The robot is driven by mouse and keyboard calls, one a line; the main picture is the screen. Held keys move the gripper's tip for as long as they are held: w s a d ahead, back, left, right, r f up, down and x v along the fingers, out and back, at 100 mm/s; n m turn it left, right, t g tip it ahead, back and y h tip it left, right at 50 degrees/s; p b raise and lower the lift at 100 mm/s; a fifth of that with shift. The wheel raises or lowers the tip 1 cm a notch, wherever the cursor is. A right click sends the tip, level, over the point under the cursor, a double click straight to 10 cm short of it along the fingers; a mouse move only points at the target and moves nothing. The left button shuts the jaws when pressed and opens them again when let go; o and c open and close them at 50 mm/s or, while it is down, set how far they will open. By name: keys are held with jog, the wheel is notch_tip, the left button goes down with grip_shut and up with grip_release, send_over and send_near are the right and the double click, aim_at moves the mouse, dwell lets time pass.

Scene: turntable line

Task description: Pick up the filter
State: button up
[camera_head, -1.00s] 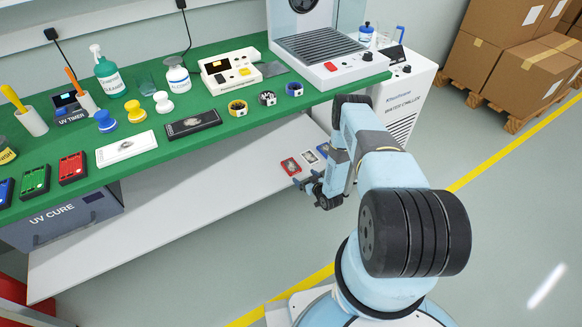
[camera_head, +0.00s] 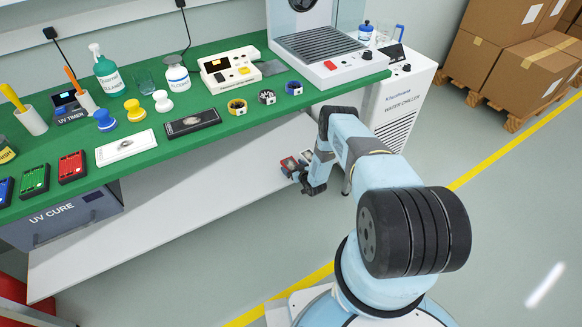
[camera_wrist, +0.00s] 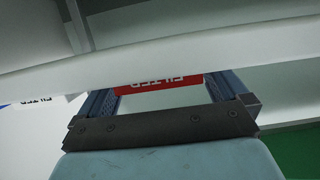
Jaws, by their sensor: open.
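A red box marked FILTER (camera_wrist: 160,84) shows in the wrist view, between and beyond the fingers of my gripper (camera_wrist: 158,95). The fingers are apart, one on either side of it, and do not appear closed on it. In the head view the red filter (camera_head: 289,164) lies on the lower shelf under the green bench, with my gripper (camera_head: 304,181) at its near side. Part of another filter (camera_head: 306,156) shows behind it, mostly hidden by my arm. A pale box also marked FILTER (camera_wrist: 42,101) shows at the left of the wrist view.
A white water chiller (camera_head: 397,110) stands to the right, close to my arm.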

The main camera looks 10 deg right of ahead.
jog(key=shift+w, duration=0.1)
jog(key=c, duration=0.9)
jog(key=shift+r, duration=0.1)
jog(key=shift+c, duration=0.3)
jog(key=shift+r, duration=0.25)
notch_tip(320, 180, up, 2)
jog(key=shift+w+r, duration=0.1)
jog(key=s+a+r, duration=0.9)
jog(key=s+r, duration=0.1)
jog(key=shift+s+r, duration=0.15)
jog(key=shift+s, duration=0.25)
